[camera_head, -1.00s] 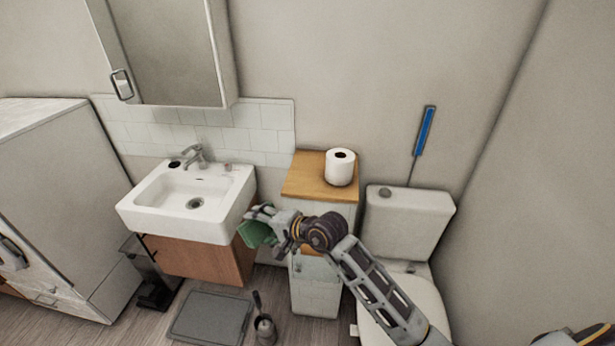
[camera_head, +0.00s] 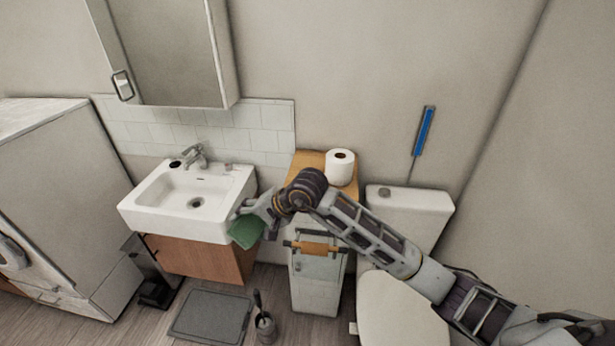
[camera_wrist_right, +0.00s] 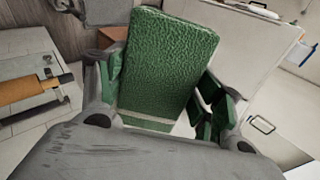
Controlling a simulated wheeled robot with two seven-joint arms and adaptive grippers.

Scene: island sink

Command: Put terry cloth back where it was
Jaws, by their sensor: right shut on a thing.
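The terry cloth (camera_head: 246,233) is a green, textured, flat piece hanging below my right gripper (camera_head: 254,211) in the head view. In the right wrist view the cloth (camera_wrist_right: 165,62) stands out as a green rectangle between the two fingers, so the gripper is shut on it. My right gripper is at the right front corner of the white sink (camera_head: 150,211), and the cloth hangs in front of the wooden sink cabinet's right part. Whether the gripper touches the sink I cannot tell. My left gripper is out of view.
A narrow cabinet with a wooden top (camera_head: 308,160) carries a toilet paper roll (camera_head: 340,168). An orange-brown bar (camera_head: 312,247) is on its front. The toilet (camera_head: 405,310) is to the right. A grey mat (camera_head: 212,316) and a toilet brush (camera_head: 264,325) are on the floor.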

